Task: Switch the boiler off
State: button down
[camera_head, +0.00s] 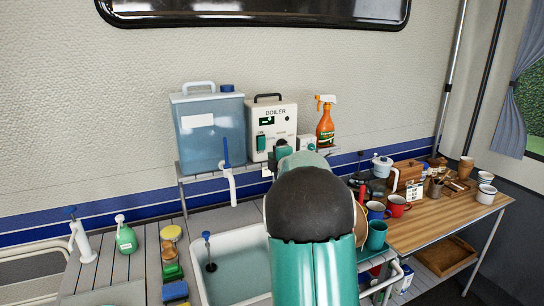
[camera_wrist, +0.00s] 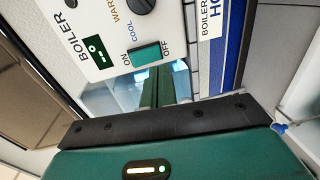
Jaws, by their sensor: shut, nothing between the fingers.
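The boiler (camera_head: 271,122) is a white box with a dark handle, on a shelf against the wall. In the wrist view its front panel (camera_wrist: 105,65) is close and tilted. A green rocker switch (camera_wrist: 146,55) sits between the words ON and OFF; I cannot tell which side is pressed in. The switch also shows in the head view (camera_head: 261,142), left of my arm. My gripper (camera_wrist: 158,82) is shut and empty, its green fingers pointing at the panel just below the switch in the wrist view. I cannot tell whether they touch. My arm hides the panel's lower right in the head view.
A blue water tank (camera_head: 211,135) stands left of the boiler, and an orange spray bottle (camera_head: 325,124) right of it. Mugs (camera_head: 398,205) and other items crowd the wooden counter at right. A dark knob (camera_wrist: 141,5) is near the switch.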

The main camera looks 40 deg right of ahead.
jog(key=s+a+f, duration=0.1)
jog(key=s+a, duration=0.1)
jog(key=s, duration=0.5)
jog(key=shift+s+a+f, duration=0.15)
jog(key=shift+f, duration=0.2)
jog(key=s+a+r+m+g, duration=0.15)
jog(key=s+a+m, duration=0.3)
jog(key=a, duration=0.55)
jog(key=s+a+r+m+g, duration=0.1)
jog(key=s+a+m+g, duration=0.2)
jog(key=a+m, duration=0.5)
jog(key=s+a+f+m+g+y, duration=0.1)
jog(key=s+a+f+g+y, duration=0.1)
jog(key=s+a, duration=0.7)
jog(key=s+a+f+m+g+y, duration=0.1)
jog(key=s+a+f+g+y, duration=0.1)
jog(key=s+a, duration=0.7)
jog(key=a+f+g, duration=0.1)
jog(key=a+f, duration=0.1)
jog(key=a, duration=0.1)
jog(key=shift+s+a+f+g+y, duration=0.3)
jog(key=shift+s+a+f+g, duration=0.05)
jog(key=shift+s+a, duration=0.05)
